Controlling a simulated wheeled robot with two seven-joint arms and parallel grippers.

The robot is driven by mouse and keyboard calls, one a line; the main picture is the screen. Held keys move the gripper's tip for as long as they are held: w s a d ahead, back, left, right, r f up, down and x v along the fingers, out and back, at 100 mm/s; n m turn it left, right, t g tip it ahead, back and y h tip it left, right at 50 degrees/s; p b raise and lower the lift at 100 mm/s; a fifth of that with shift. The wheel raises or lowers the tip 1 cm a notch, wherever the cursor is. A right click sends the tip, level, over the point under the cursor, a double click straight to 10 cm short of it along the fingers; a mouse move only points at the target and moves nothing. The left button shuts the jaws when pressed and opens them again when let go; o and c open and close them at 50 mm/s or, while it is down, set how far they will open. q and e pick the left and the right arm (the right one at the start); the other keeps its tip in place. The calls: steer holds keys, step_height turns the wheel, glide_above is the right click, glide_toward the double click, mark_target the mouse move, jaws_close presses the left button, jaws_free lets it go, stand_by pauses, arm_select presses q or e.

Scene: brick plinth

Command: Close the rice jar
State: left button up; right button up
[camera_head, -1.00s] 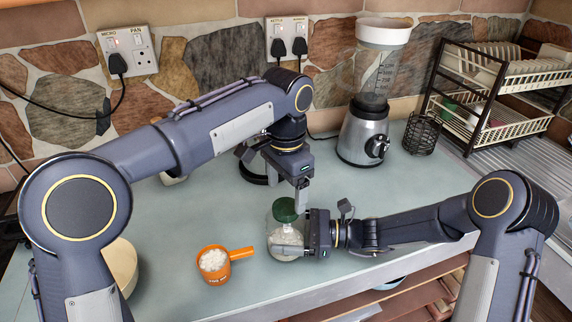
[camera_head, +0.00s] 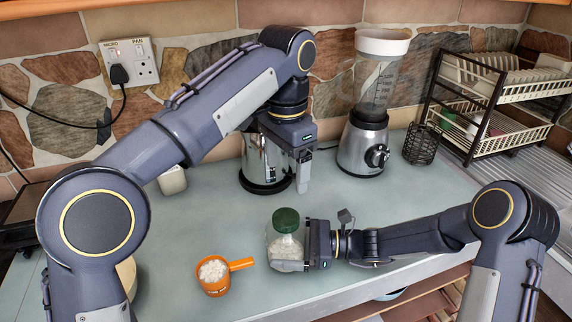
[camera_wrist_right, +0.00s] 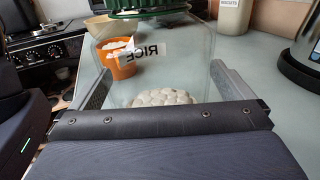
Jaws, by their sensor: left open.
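The rice jar (camera_head: 286,246) is clear glass with white rice in its lower part and stands upright near the counter's front edge. Its green lid (camera_head: 286,217) sits on the jar's top. My right gripper (camera_head: 290,257) is shut on the jar from the right side. My left gripper (camera_head: 303,178) is open and empty, above and behind the jar, apart from the lid.
An orange measuring cup (camera_head: 215,277) with rice stands left of the jar. A shiny kettle (camera_head: 262,160) is behind my left gripper. A blender (camera_head: 366,135) and a dark wire basket (camera_head: 421,144) stand to the right, before a dish rack (camera_head: 495,90). The counter between jar and blender is clear.

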steer(key=d, duration=0.2)
steer(key=d+b, duration=0.1)
steer(key=d, duration=0.5)
steer(key=shift+s, duration=0.25)
steer(key=shift+s+a+r, duration=0.1)
